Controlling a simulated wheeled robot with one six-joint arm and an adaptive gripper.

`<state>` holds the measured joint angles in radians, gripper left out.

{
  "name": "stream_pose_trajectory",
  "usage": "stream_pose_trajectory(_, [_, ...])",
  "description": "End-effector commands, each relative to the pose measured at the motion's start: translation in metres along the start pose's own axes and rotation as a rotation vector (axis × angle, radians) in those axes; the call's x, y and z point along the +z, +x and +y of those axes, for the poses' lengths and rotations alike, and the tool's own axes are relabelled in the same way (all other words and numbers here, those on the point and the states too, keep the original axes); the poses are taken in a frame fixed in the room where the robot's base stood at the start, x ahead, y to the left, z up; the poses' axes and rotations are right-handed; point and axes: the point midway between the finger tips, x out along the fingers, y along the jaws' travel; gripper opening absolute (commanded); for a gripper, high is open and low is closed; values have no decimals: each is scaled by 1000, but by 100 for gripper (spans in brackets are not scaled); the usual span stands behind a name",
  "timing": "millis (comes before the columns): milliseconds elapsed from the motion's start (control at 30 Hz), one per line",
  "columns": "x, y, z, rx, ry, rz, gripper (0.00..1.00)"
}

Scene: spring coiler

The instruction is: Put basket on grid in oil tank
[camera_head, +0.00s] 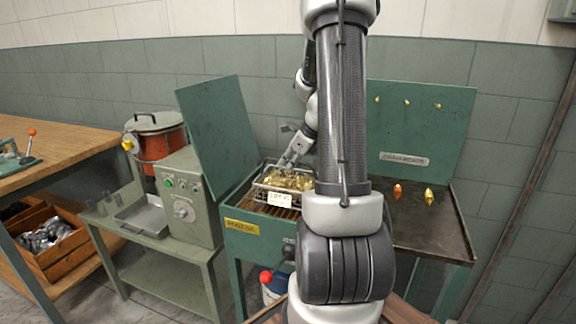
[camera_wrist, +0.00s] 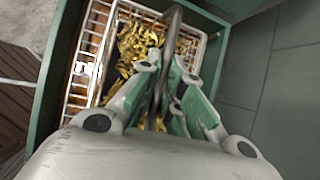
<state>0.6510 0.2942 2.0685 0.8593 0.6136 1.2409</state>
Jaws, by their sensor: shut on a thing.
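The basket (camera_head: 265,187) is a pale wire basket filled with small gold-coloured parts, with a white tag on its front. It is at the top of the green oil tank (camera_head: 250,246), over the brownish grid (camera_head: 279,211). I cannot tell whether it touches the grid. In the wrist view the basket (camera_wrist: 97,12) is inside the tank's green walls (camera_wrist: 48,95). My gripper (camera_wrist: 165,95) is shut on the basket's dark arched handle (camera_wrist: 176,22). In the head view my gripper (camera_head: 287,163) is above the basket, partly behind my arm.
The tank's green lid (camera_head: 218,130) stands open on the left. A grey control box (camera_head: 185,195) and a red pot (camera_head: 160,148) are on the stand to the left. A dark tray (camera_head: 432,222) with two hanging coloured pieces is on the right.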

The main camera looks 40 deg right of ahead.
Motion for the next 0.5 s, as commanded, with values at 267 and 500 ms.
stream_pose_trajectory(267, [-3,6,0,-3,-1,-1,0])
stream_pose_trajectory(500, [-5,8,1,-1,1,0,19])
